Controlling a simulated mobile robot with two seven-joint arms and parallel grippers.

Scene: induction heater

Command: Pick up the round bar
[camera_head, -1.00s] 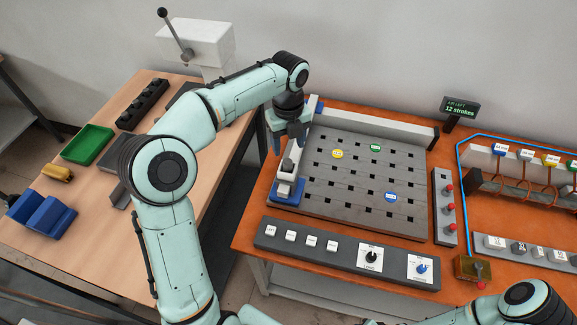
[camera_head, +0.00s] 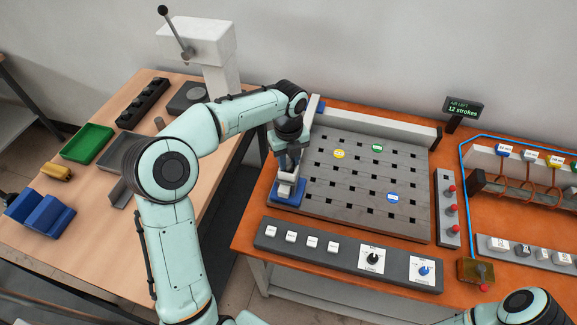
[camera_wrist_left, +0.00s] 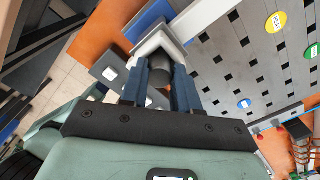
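The round bar, a short dark grey cylinder, shows in the left wrist view (camera_wrist_left: 160,73) between my two blue fingers, in front of a white angled block (camera_wrist_left: 158,42). My left gripper (camera_head: 289,160) is low at the left edge of the perforated plate, and its fingers lie close against both sides of the bar. In the head view the gripper hides most of the bar. A pale and blue holder (camera_head: 288,192) sits just below the fingertips. My right gripper is out of view; only part of my right arm shows at the bottom right.
The perforated grey plate (camera_head: 330,190) with several coloured discs lies right of the gripper. A control panel (camera_head: 330,246) with buttons and knobs stands in front. A fence (camera_head: 385,128) runs behind. The wooden table at left holds a green tray (camera_head: 88,144) and blue blocks (camera_head: 48,217).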

